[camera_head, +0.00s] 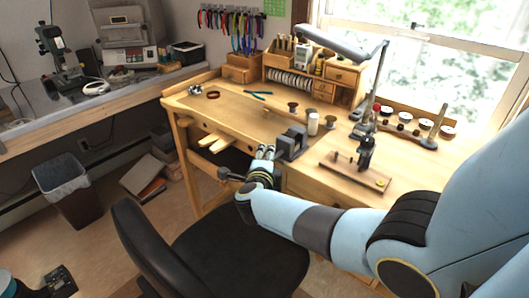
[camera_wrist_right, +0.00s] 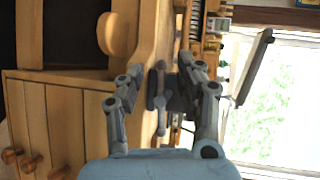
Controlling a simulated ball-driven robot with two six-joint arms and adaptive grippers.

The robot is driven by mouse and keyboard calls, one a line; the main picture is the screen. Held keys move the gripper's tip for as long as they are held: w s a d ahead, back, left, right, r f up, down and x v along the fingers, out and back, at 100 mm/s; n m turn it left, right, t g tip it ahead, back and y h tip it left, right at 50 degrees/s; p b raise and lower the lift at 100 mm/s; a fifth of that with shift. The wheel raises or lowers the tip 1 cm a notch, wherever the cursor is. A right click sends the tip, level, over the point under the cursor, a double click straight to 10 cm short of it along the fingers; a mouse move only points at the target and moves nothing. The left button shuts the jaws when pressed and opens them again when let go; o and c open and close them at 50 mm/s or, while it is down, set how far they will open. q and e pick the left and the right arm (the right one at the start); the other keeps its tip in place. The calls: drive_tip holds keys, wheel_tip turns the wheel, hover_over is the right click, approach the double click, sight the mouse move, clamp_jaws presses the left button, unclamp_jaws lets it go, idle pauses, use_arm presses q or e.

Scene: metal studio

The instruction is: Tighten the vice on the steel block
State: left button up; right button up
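The grey vice (camera_head: 292,143) stands at the front edge of the wooden workbench. I cannot make out the steel block apart from the vice's jaws. My right gripper (camera_head: 265,152) is just in front of the vice, fingers toward it. In the right wrist view my right gripper (camera_wrist_right: 161,72) is open, its fingers apart on either side of the vice's grey handle bar (camera_wrist_right: 161,118). The bar runs up and down in that picture; I see no finger closed on it. The dark vice body (camera_wrist_right: 180,98) shows behind, partly hidden. A dark part at the lower left seems to be my left gripper (camera_head: 60,282); its fingers are unclear.
A black chair (camera_head: 215,255) stands in front of the bench, below my right arm. The bench top's left part is mostly clear.

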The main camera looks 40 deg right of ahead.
drive_tip(key=v, duration=1.1)
drive_tip(key=shift+s, duration=0.2)
